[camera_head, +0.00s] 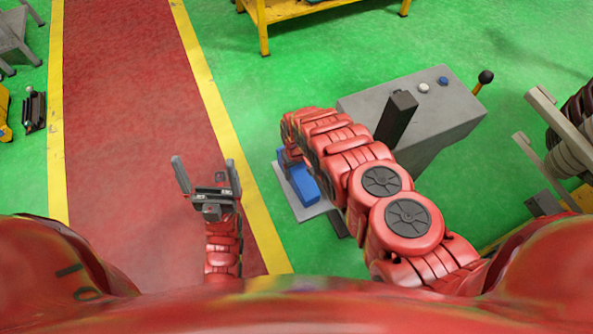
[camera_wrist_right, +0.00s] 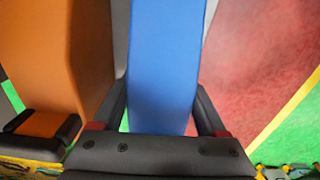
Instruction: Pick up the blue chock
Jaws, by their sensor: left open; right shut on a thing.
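The blue chock (camera_wrist_right: 165,65) stands between the two dark fingers of my right gripper (camera_wrist_right: 161,105) in the right wrist view, and the fingers are shut on it. In the head view, blue (camera_head: 304,184) shows beside my right arm, low over a grey plate (camera_head: 308,210). My right gripper is mostly hidden there behind my own red arm. I cannot tell whether the chock touches the plate. My left gripper (camera_head: 205,176) is open and empty, over the red walkway in the head view.
An orange block (camera_wrist_right: 55,55) is close to the left of the chock in the right wrist view. A grey box-shaped stand (camera_head: 425,110) with buttons and a black-knobbed lever (camera_head: 484,80) is right of the plate. A yellow table (camera_head: 290,12) is at the back. The red walkway (camera_head: 135,110) is clear.

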